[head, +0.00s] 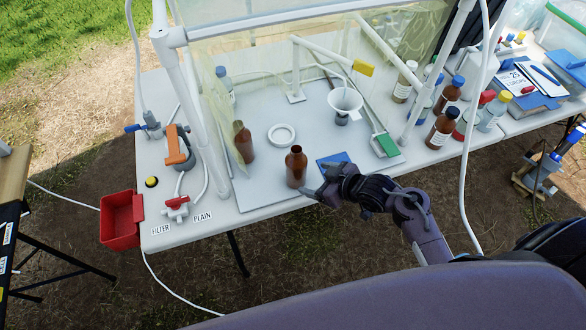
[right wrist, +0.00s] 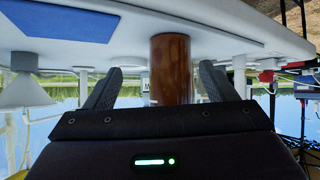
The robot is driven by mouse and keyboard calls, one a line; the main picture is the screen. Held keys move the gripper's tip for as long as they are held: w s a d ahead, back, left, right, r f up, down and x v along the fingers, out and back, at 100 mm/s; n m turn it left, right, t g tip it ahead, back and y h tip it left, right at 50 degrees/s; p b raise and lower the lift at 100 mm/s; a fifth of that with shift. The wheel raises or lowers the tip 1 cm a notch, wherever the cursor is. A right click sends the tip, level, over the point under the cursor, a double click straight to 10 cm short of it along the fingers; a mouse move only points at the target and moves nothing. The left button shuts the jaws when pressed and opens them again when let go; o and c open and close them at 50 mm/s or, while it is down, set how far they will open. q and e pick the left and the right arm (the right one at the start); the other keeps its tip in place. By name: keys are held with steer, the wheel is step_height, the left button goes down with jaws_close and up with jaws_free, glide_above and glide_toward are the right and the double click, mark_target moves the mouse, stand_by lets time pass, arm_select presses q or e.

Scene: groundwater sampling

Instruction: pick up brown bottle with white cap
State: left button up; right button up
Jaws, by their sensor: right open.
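A brown bottle (head: 296,168) stands upright near the front edge of the white table; its neck looks open, with no cap on it. My right gripper (head: 317,180) is open just right of this bottle, with its fingers pointing toward it. In the right wrist view the bottle (right wrist: 170,65) shows upside down between the spread fingers; contact cannot be told. A bottle with a whitish cap (head: 404,82) and a pale label stands at the back right; its body looks brownish. My left gripper is not in view.
A second brown bottle (head: 243,143) stands behind the clear sheet. A white ring (head: 282,134), a funnel (head: 345,101) and a blue pad (head: 333,160) lie around. Several capped bottles stand right of the frame post. A red bin (head: 121,219) hangs at left.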

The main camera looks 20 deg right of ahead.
mark_target(306, 167)
steer(key=r+y, duration=0.2)
steer(key=w+r+n+y, duration=0.1)
steer(key=shift+a+r+t, duration=0.1)
steer(key=shift+a+t, duration=0.15)
steer(key=shift+t, duration=0.15)
steer(key=shift+a+r+y, duration=0.1)
steer(key=shift+a+y, duration=0.1)
steer(key=shift+y, duration=0.1)
steer(key=x, duration=0.2)
steer(key=p+x, duration=0.1)
steer(key=x, duration=0.3)
steer(key=shift+w+a+r, duration=0.2)
steer(key=shift+w+a+f, duration=0.3)
steer(key=shift+w+f, duration=0.05)
steer(key=c, duration=1.1)
steer(key=shift+r, duration=0.1)
steer(key=shift+c, duration=0.8)
steer(key=shift+r, duration=0.1)
